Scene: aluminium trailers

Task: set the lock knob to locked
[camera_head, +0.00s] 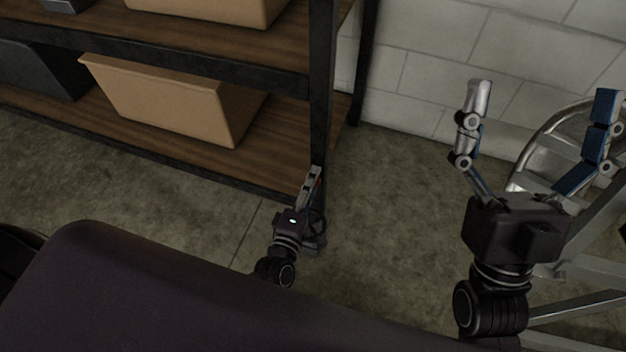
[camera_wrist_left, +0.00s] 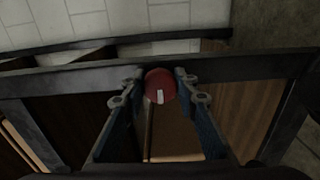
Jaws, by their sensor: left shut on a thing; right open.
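The lock knob (camera_wrist_left: 158,79) is a round red knob with a short white mark on its face, seen in the left wrist view. The mark runs nearly upright in that picture, from the middle toward the lower rim. My left gripper (camera_wrist_left: 160,87) is shut on the knob, one fingertip at each side. My right gripper (camera_head: 543,97) is open and empty, held up at the right.
A black-framed shelf (camera_head: 321,100) with wooden boards fills the upper left of the head view. A tan bin (camera_head: 165,100) stands on its lower board. Metal framework with a curved rim (camera_head: 545,135) is behind my right gripper. Concrete floor (camera_head: 390,200) between my grippers is clear.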

